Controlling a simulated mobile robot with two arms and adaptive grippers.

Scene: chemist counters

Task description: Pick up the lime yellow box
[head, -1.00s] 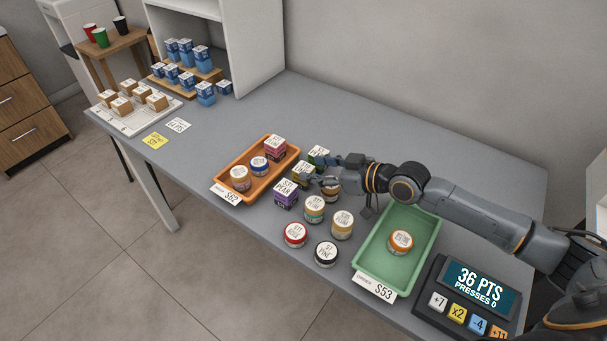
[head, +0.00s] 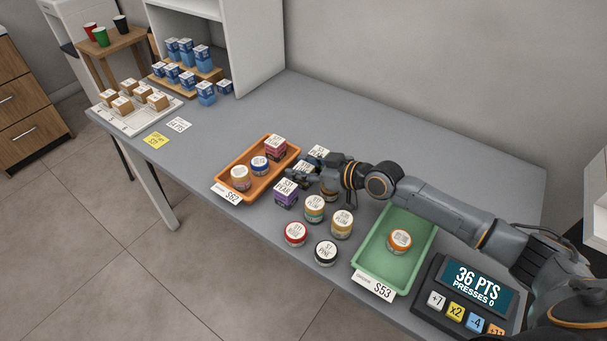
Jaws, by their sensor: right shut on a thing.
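The lime yellow box is mostly hidden behind the fingers of my right gripper (head: 298,174); its white top label (head: 305,167) shows between them. In the head view this gripper comes in from the right and is shut on the box, which is at about table height. I cannot tell whether it has left the table. My left gripper is not in view.
A green box (head: 319,153) stands close behind the gripper and a purple box (head: 285,195) in front. An orange tray (head: 228,182) is left, a green tray (head: 374,263) right, beside the keypad (head: 468,297).

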